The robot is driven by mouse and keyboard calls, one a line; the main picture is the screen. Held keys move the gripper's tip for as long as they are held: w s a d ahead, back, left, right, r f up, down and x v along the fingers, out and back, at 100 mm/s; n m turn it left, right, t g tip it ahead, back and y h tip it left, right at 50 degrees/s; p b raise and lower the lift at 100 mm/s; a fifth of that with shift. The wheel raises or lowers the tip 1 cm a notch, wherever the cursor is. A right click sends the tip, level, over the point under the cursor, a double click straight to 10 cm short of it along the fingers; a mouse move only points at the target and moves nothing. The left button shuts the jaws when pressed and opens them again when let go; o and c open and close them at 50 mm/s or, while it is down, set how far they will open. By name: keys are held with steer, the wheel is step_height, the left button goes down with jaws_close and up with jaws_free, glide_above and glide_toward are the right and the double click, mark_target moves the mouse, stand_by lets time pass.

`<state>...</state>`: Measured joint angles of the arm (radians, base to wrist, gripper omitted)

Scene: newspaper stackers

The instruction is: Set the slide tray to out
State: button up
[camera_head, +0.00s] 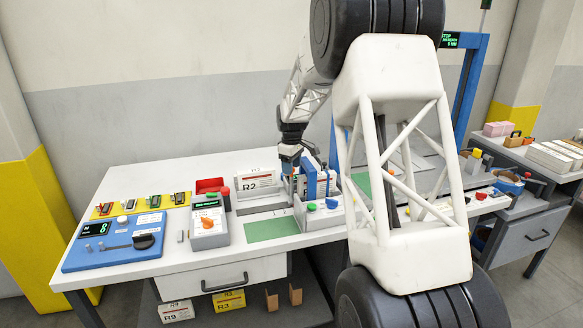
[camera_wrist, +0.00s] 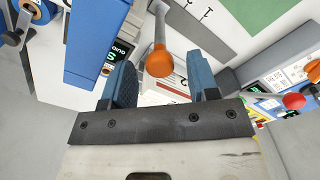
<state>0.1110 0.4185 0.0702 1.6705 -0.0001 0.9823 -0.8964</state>
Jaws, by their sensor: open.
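My gripper (camera_head: 291,160) hangs over the back of the white table, beside a blue and white machine (camera_head: 317,180). In the wrist view its two blue fingers (camera_wrist: 162,78) are apart. An orange ball knob (camera_wrist: 160,62) on a grey rod shows between the fingers in that view. I cannot tell whether the fingers touch the knob. No part is clearly marked as the slide tray, so I cannot tell its position.
A control box with an orange knob (camera_head: 207,220) and a blue panel (camera_head: 113,243) stand at the left. A white box marked R2 (camera_head: 258,185) is left of the machine. A green mat (camera_head: 272,228) lies bare in front. My arm hides much of the right side.

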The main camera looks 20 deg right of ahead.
steer(key=shift+f, duration=0.25)
steer(key=shift+c, duration=0.3)
jaws_close()
steer(key=shift+a, duration=0.15)
steer(key=a, duration=2)
steer(key=shift+a, duration=0.15)
steer(key=shift+o, duration=0.3)
jaws_free()
